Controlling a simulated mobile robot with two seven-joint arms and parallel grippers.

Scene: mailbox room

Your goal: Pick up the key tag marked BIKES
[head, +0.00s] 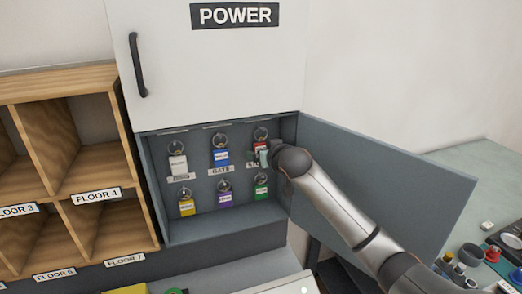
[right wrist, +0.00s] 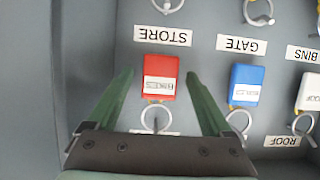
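A red key tag (right wrist: 158,78) hangs from a metal ring by the STORE label (right wrist: 163,36). Its small white print appears upside down in the right wrist view and looks like BIKES, though blurred. In the head view the red tag (head: 260,146) is at the top right of the open key cabinet, partly covered by my right gripper (head: 264,157). In the right wrist view my right gripper (right wrist: 160,75) is open, one finger on each side of the red tag, with gaps showing on both sides. My left gripper is in neither view.
A blue tag (head: 220,157) hangs by GATE, beside a white tag (head: 178,165). Yellow (head: 186,207), purple (head: 225,198) and green (head: 261,190) tags hang below. The open cabinet door (head: 400,190) stands right, behind my arm. Wooden pigeonholes (head: 90,180) stand left.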

